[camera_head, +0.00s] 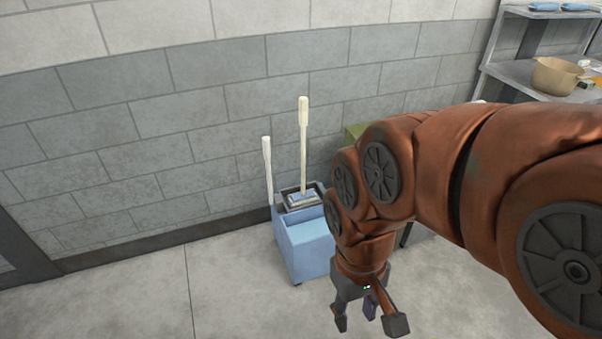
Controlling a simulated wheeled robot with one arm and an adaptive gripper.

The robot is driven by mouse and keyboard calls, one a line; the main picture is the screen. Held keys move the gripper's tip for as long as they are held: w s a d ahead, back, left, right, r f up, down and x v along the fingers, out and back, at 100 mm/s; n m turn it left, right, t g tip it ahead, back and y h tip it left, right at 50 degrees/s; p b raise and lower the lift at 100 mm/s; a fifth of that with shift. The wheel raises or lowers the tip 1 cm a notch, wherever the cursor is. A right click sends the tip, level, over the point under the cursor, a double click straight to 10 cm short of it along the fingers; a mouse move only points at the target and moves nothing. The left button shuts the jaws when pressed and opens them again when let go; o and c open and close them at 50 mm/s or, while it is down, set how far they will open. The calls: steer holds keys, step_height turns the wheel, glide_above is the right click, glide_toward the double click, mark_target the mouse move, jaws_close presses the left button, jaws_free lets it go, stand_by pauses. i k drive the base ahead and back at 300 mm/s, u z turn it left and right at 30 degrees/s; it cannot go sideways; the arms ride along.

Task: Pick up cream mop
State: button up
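The cream mop (303,140) stands upright with its head down in the wringer tray at the top of a blue mop bucket (305,250), near the wall. Its long pale handle rises above the bucket, and its lower end is partly hidden by the tray. My gripper (370,326) hangs pointing down over the floor, in front of and to the right of the bucket. Its fingers are spread, with nothing seen between them. It is well apart from the mop handle.
A second white handle (267,165) rises at the bucket's left side. A grey metal shelf (515,72) at the upper right holds a tan pot (556,75). A green object (355,131) is partly hidden behind my arm. Floor left of the bucket is clear.

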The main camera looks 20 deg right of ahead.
mark_target(306, 197)
steer(key=z, duration=0.05)
steer(key=i, duration=1.15)
steer(key=u, duration=0.7)
